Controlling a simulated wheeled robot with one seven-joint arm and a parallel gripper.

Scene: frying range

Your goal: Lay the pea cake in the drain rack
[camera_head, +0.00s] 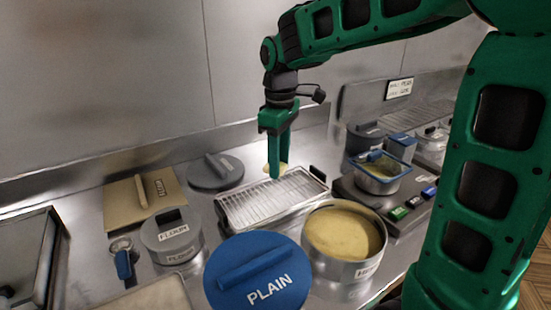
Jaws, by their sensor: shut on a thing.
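My green gripper (278,165) points down over the far right part of the drain rack. It is shut on a pale yellow, flat piece, the pea cake (284,167), which shows only partly beside the fingers. The drain rack (252,206) is a metal tray with a wire grid, and its visible grid is bare. The fingertips are at or just above the grid; I cannot tell whether the cake touches it.
A blue lid marked PLAIN (250,278) and a pot of yellow content (345,261) stand in front of the rack. A lidded flour tin (172,241) is at left, a grey round lid (216,172) behind. A fryer with a basket (378,180) is at right.

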